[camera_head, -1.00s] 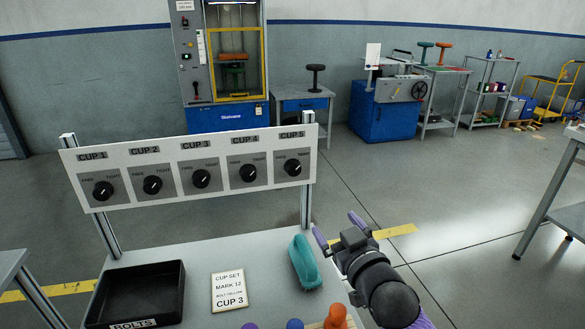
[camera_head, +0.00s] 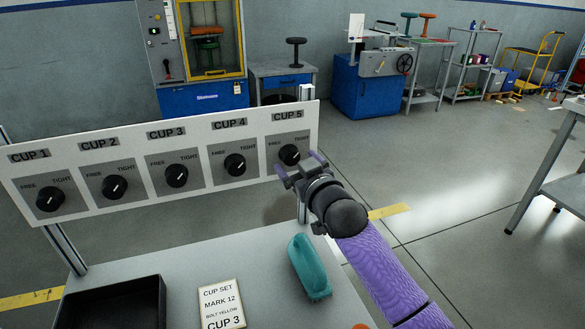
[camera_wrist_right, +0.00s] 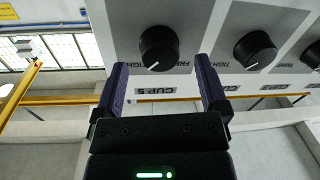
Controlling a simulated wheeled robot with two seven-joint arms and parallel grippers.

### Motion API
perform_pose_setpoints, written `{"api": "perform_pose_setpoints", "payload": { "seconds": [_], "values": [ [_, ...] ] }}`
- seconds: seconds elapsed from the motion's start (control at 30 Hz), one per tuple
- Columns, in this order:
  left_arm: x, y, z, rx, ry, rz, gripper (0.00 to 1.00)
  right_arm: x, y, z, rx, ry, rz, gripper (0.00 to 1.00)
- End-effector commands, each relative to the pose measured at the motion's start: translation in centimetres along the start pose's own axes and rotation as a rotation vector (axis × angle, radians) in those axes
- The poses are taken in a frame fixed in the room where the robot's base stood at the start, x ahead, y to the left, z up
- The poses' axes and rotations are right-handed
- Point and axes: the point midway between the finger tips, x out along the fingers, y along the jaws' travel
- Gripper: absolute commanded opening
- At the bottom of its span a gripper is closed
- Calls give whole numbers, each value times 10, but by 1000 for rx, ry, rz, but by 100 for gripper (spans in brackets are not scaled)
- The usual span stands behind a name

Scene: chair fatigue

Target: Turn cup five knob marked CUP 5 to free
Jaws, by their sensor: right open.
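The CUP 5 knob (camera_head: 289,155) is a round black knob at the right end of the white panel (camera_head: 158,205). Its white mark points up and right, towards TIGHT. My right gripper (camera_head: 298,166) is open just in front of it, slightly low in the head view. In the right wrist view the CUP 5 knob (camera_wrist_right: 158,48) lies ahead, between the lines of the two purple fingers of the right gripper (camera_wrist_right: 162,62). No contact is visible. The CUP 5 label (camera_wrist_right: 167,91) appears upside down there. My left gripper is not in view.
Knobs for CUP 4 (camera_head: 235,164), CUP 3 (camera_head: 176,176), CUP 2 (camera_head: 114,187) and CUP 1 (camera_head: 50,198) line the panel. Below, the bench holds a teal brush-like object (camera_head: 309,267), a card (camera_head: 221,304) and a black tray (camera_head: 110,285).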

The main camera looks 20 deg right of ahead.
Motion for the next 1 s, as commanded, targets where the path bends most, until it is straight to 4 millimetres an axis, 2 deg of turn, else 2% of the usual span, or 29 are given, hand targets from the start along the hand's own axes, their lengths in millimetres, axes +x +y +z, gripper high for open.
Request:
{"api": "perform_pose_setpoints", "payload": {
  "seconds": [0.03,0.13,0.43,0.47,0.87,0.9,1.0],
  "values": [
    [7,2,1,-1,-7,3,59,7,-1,5,0,-2,0,93],
    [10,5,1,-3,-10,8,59,16,0,2,-1,-1,0,93],
    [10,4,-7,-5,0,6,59,20,0,-1,-1,0,0,93],
    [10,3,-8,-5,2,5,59,20,0,-1,-1,0,0,89],
    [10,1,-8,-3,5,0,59,19,0,0,-1,0,0,4],
    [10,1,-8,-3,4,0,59,19,0,0,-1,0,0,0],
    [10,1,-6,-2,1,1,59,19,0,-1,-4,-1,0,0]
  ]
}}
